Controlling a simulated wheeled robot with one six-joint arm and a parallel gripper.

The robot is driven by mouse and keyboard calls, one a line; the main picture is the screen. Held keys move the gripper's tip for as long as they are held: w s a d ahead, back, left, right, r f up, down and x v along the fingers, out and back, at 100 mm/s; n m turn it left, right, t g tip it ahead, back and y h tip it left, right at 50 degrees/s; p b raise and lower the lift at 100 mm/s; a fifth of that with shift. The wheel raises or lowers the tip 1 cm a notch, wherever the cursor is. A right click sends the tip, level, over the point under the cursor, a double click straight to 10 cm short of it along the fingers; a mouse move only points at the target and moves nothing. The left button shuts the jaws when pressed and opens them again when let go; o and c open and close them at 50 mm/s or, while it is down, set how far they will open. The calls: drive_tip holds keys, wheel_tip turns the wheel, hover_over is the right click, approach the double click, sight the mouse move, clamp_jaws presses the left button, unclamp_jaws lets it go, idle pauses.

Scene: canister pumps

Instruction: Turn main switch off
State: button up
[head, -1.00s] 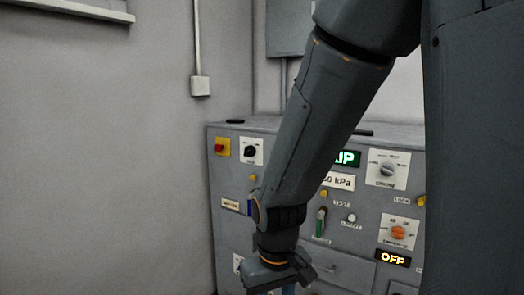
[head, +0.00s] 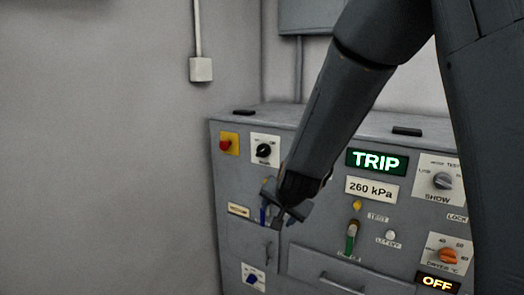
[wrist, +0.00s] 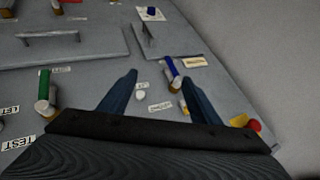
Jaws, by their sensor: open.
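No label that I can read names a main switch on the grey control panel (head: 228,180). A blue-handled lever (head: 264,213) is at the panel's left, and it also shows in the wrist view (wrist: 172,70). A black rotary knob (head: 264,150) on a white plate is above it. A red button (head: 226,145) on a yellow plate is at the upper left. My gripper (head: 284,222) is open and empty in front of the panel, just right of the blue lever. In the wrist view the fingers (wrist: 159,77) straddle the area beside that lever; I cannot tell if they touch.
A green lever (head: 351,238), a TRIP display (head: 376,162), a grey knob (head: 442,181) and an orange knob (head: 447,256) are on the right. A blue knob (head: 254,276) is low left. A drawer handle (head: 342,284) juts out below. Room at left is free.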

drive_tip(key=w+a+r+m+t+h+p, duration=0.1)
drive_tip(key=w+a+r+m+t+h, duration=0.2)
drive_tip(key=w, duration=0.4)
drive_tip(key=w+a+r+m+t, duration=0.3)
drive_tip(key=w+r+m, duration=0.2)
drive_tip(key=w, duration=0.1)
drive_tip(key=m+h+p, duration=0.2)
drive_tip(key=m+h, duration=0.6)
drive_tip(key=m, duration=0.2)
approach(260, 152)
drive_tip(key=x, duration=0.2)
drive_tip(key=shift+t, duration=0.4)
drive_tip(key=shift+f+p+x, duration=0.15)
drive_tip(key=shift+p+x, duration=0.35)
drive_tip(key=shift+x, duration=1.35)
drive_tip(key=shift+f+p+x, duration=0.2)
drive_tip(key=shift+p+x, duration=0.3)
drive_tip(key=shift+x, duration=1.3)
drive_tip(key=c, duration=1.1)
drive_tip(key=shift+o, duration=0.2)
